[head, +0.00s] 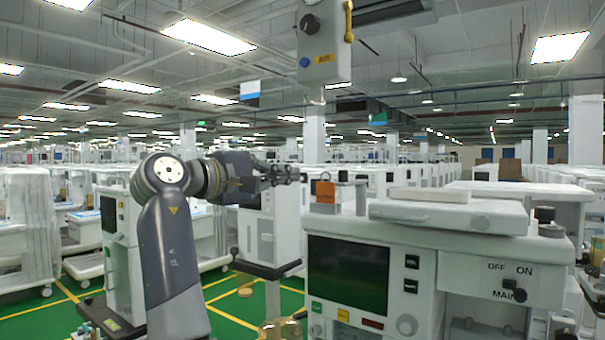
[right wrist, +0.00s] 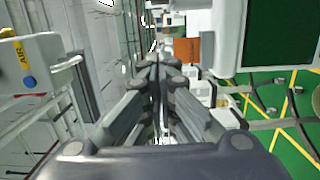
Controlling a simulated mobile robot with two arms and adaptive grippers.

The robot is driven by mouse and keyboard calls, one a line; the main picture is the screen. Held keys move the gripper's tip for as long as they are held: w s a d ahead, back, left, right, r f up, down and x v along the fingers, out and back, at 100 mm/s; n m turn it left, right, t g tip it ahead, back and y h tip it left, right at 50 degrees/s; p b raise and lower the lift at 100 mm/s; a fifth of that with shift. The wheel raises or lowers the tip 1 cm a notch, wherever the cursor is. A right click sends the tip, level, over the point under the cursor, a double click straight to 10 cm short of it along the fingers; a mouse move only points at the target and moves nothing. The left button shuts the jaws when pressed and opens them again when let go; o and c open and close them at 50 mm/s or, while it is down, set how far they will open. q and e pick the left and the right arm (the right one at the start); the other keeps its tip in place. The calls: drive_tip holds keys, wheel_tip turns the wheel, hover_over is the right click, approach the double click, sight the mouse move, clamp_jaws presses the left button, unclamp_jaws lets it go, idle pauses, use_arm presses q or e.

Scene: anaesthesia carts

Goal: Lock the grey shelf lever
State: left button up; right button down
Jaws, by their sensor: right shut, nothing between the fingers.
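My right gripper (head: 285,173) is shut and empty. It points to the right, in the air just left of an orange block (head: 325,191) on top of the front cart. In the right wrist view its dark fingers (right wrist: 160,72) lie together, and the orange block (right wrist: 187,50) shows beyond the fingertips. A small post with a dark knob (head: 343,176) stands beside the block in the head view. I cannot tell for sure which part is the grey shelf lever; none stands out clearly. My left gripper is not in view.
The front cart has a dark screen (head: 348,272), a white top shelf (head: 450,212) and an ON/OFF switch (head: 514,289). A box marked AIR (head: 325,42) hangs above. More white carts stand behind on the green floor (head: 236,305).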

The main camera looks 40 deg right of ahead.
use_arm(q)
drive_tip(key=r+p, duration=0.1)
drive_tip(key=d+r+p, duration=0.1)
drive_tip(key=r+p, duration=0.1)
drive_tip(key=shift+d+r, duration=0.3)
use_arm(e)
drive_tip(key=s+d, duration=0.2)
drive_tip(key=d, duration=0.6)
drive_tip(key=shift+s+d, duration=0.25)
drive_tip(key=shift+s, duration=0.05)
drive_tip(key=shift+f, duration=0.1)
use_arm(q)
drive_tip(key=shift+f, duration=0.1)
